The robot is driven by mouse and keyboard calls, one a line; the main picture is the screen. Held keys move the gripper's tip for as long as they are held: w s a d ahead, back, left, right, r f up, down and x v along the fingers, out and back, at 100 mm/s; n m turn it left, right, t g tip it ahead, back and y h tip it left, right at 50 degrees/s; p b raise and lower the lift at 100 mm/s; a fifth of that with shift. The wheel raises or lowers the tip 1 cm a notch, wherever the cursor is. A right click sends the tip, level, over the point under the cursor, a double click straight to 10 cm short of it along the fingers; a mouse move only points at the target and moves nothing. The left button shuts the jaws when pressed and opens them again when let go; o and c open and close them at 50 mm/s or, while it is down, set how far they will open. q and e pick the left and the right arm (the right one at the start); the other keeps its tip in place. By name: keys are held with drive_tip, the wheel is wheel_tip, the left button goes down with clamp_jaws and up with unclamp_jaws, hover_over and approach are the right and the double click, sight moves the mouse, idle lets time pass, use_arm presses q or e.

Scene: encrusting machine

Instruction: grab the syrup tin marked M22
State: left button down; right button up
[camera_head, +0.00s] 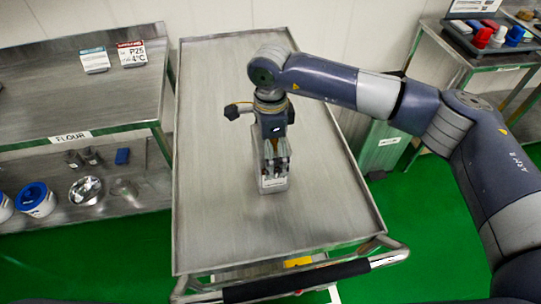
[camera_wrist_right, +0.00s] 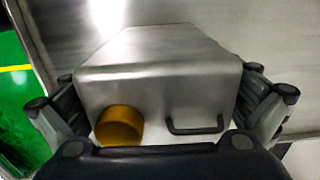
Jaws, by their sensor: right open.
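The syrup tin (camera_wrist_right: 165,85) is a grey metal can with a brass-coloured cap and a dark handle on top in the right wrist view. In the head view the tin (camera_head: 273,184) stands on the steel cart under my right gripper (camera_head: 275,163), which partly hides it. A pale label shows on its front, too small to read, so I cannot confirm M22. My right gripper (camera_wrist_right: 162,88) is open and points down, its fingers on either side of the tin. I cannot tell if they touch it. My left gripper is not in view.
The cart top (camera_head: 215,200) is otherwise bare, with a raised rim and a push handle (camera_head: 297,280) at the front. A steel bench (camera_head: 60,100) with a FLOUR label stands left. A rack (camera_head: 480,60) with coloured items stands at the upper right.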

drive_tip(key=c, duration=1.8)
drive_tip(key=shift+r, duration=0.15)
drive_tip(key=shift+c, duration=0.6)
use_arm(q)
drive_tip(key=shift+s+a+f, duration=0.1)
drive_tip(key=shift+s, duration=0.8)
use_arm(e)
drive_tip(key=shift+w, duration=0.1)
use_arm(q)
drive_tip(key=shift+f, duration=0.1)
use_arm(e)
drive_tip(key=shift+r, duration=0.1)
